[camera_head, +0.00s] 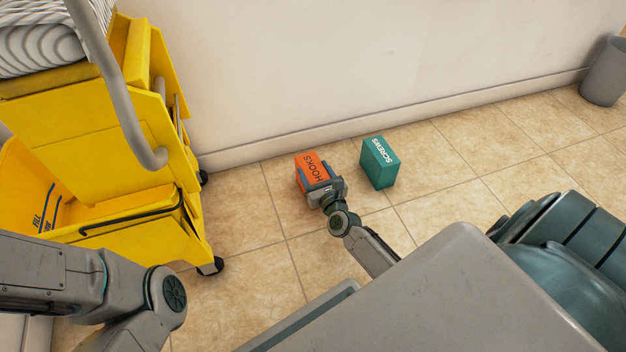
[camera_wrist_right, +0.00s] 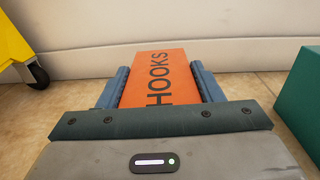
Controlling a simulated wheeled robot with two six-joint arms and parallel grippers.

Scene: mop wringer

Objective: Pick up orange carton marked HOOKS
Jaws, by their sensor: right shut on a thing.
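The orange carton marked HOOKS (camera_head: 309,166) is near the wall on the tiled floor, left of the teal box. My right gripper (camera_head: 317,183) is shut on it, with a finger along each side. In the right wrist view the carton (camera_wrist_right: 159,82) sits between the two blue-grey fingers of my right gripper (camera_wrist_right: 160,90), its lettered face up. I cannot tell whether its underside touches the floor. My left arm shows at the lower left of the head view, but its gripper is out of sight.
A teal box marked SCREWS (camera_head: 380,162) stands just right of the carton, apart from it. A yellow mop wringer cart (camera_head: 100,130) on casters fills the left. A grey bin (camera_head: 604,72) stands at the far right. The wall (camera_head: 300,60) runs behind. Open floor lies between.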

